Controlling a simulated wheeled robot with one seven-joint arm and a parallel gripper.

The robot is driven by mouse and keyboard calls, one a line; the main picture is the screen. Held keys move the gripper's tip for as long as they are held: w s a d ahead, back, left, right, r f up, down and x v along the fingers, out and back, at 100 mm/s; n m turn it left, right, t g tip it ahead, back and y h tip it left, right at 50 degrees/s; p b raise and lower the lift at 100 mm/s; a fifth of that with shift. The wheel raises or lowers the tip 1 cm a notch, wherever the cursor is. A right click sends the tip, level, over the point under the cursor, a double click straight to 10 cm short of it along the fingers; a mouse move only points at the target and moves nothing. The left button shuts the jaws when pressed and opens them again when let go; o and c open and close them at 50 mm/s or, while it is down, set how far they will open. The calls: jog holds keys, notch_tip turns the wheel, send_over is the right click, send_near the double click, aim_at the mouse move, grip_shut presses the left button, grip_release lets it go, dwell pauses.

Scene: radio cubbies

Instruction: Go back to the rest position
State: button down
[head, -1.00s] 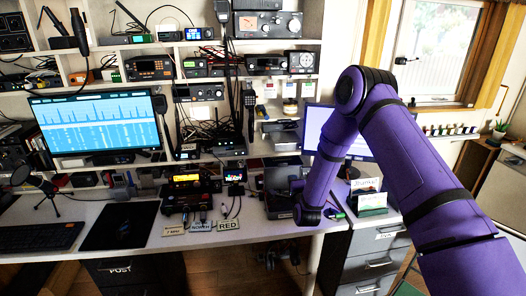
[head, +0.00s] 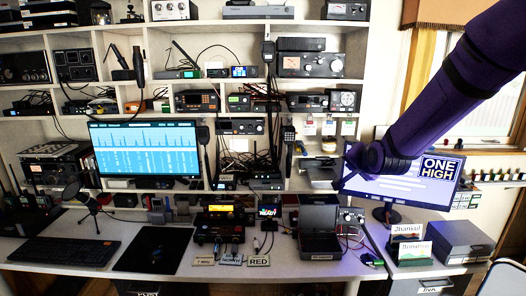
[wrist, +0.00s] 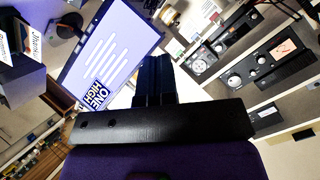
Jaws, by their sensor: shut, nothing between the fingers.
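My gripper (wrist: 153,64) shows in the wrist view as two dark fingers side by side, shut with nothing between them. In the head view my purple arm comes in from the upper right. The monitor bears a "ONE HIGH" sign (head: 441,168) and also shows in the wrist view (wrist: 108,45), left of the fingers.
The desk (head: 250,268) holds a keyboard (head: 65,252), a black mat (head: 160,250), a radio (head: 226,222) and an open dark case (head: 319,240). Shelves (head: 300,27) of radio gear stand behind.

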jog(key=s+d+r+n+g, duration=0.1)
jog(key=s+r+n+g, duration=0.1)
jog(key=s+r, duration=0.5)
jog(key=s+d+r+n+g, duration=0.2)
jog(key=s, duration=0.9)
jog(key=s+d+n+g+h, duration=0.1)
jog(key=s+n+g, duration=0.2)
jog(key=s, duration=1.8)
jog(key=shift+d+r+n, duration=0.25)
jog(key=shift+r+n, duration=0.2)
jog(key=shift+n, duration=0.15)
